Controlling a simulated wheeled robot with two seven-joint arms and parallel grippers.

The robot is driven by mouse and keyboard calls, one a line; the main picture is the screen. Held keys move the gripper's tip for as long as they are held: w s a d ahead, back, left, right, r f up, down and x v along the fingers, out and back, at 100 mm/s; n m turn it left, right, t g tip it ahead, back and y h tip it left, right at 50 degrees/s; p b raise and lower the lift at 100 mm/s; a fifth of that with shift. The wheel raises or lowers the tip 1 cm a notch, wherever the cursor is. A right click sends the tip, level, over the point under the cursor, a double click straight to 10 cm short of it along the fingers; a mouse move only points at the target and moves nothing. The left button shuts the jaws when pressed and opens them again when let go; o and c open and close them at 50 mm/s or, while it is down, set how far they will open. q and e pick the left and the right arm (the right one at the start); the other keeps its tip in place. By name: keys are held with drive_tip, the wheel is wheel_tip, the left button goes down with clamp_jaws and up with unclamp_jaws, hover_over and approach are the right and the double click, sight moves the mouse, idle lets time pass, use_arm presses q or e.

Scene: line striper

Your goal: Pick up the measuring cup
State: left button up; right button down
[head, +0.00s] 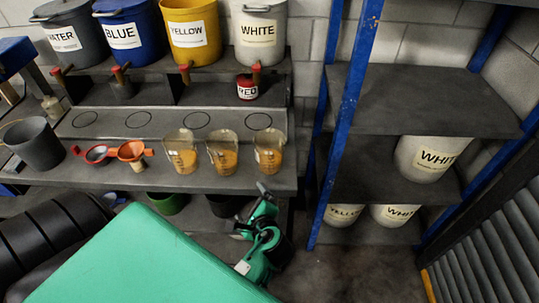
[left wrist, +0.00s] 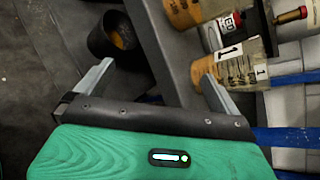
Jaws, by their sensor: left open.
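Three clear measuring cups (head: 181,155) (head: 222,157) (head: 269,153) with orange-brown marks or contents stand in a row along the bench's front edge. My left gripper (head: 250,212) is open and empty, just in front of the bench and below the rightmost cup in the head view. In the left wrist view its fingers (left wrist: 157,72) are spread, with the bench edge behind the gap. A cup labelled "1" (left wrist: 232,66) is close by the right finger, partly hidden by it; contact cannot be told. Another cup (left wrist: 192,10) is farther up. My right gripper is not in view.
A small RED can (head: 247,88) and several labelled buckets (head: 195,32) stand behind. Funnels (head: 131,152) and a dark bucket (head: 35,145) are at left. A dark bucket (left wrist: 112,36) sits under the bench. A blue-post shelf (head: 345,120) stands right; floor beside it is clear.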

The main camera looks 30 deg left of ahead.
sight(272, 163)
use_arm(q)
drive_tip(key=w+d+r+m+t+y, duration=0.3)
drive_tip(key=w+d+r+m+t, duration=0.15)
drive_tip(key=w+m, duration=0.5)
drive_tip(key=shift+m, duration=0.95)
drive_tip(key=x, duration=0.4)
drive_tip(key=b+x, duration=0.1)
drive_tip(key=x, duration=0.2)
drive_tip(key=shift+s+a+f, duration=0.2)
drive_tip(key=shift+a+f, duration=0.1)
drive_tip(key=shift+f, duration=0.1)
drive_tip(key=b+x, duration=0.1)
drive_tip(key=x, duration=0.4)
drive_tip(key=shift+w+f, duration=0.15)
drive_tip(key=shift+w, duration=0.05)
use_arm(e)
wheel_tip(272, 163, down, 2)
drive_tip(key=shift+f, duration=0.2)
use_arm(q)
drive_tip(key=shift+s, duration=0.1)
drive_tip(key=c, duration=1.1)
drive_tip(key=shift+c, duration=0.3)
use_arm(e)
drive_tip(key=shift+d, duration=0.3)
use_arm(q)
drive_tip(key=shift+r, duration=0.2)
